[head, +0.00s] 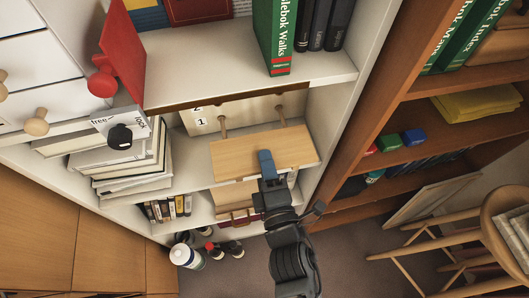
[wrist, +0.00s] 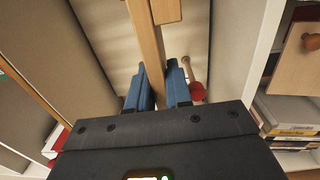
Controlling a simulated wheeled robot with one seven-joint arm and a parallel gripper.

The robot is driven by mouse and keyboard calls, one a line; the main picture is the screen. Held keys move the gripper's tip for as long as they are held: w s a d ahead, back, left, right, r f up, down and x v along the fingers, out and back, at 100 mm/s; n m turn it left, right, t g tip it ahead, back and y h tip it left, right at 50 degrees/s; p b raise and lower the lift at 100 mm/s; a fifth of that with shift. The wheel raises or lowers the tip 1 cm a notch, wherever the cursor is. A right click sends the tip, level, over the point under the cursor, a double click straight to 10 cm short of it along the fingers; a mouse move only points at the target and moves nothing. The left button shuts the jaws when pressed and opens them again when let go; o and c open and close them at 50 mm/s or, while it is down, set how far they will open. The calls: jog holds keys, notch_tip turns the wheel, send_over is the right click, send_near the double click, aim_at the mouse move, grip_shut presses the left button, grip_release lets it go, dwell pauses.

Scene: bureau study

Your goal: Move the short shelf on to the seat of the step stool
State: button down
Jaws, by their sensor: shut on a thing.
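A light wooden board, which looks like the short shelf (head: 236,152), is in front of the white bookcase in the head view. My gripper (head: 265,160) is shut on its near edge. In the wrist view the board (wrist: 147,40) stands edge-on between my blue fingers (wrist: 158,80). Two pegs show just behind the board in the head view; I cannot tell whether they touch it. A wooden stool (head: 497,220) with a rounded seat stands at the right edge, partly cut off, with papers or books on its seat. I cannot tell whether it is the step stool.
The white bookcase (head: 335,68) surrounds the board closely. A stack of books (head: 130,160) lies left of it, with bottles (head: 187,255) below. A brown bookcase (head: 350,110) stands to the right. A framed panel (head: 432,200) leans near the stool. Some floor (head: 350,262) is clear.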

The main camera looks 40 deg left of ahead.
jog(key=p+v, duration=0.1)
jog(key=v, duration=0.5)
dwell(0.4)
jog(key=shift+r, duration=0.15)
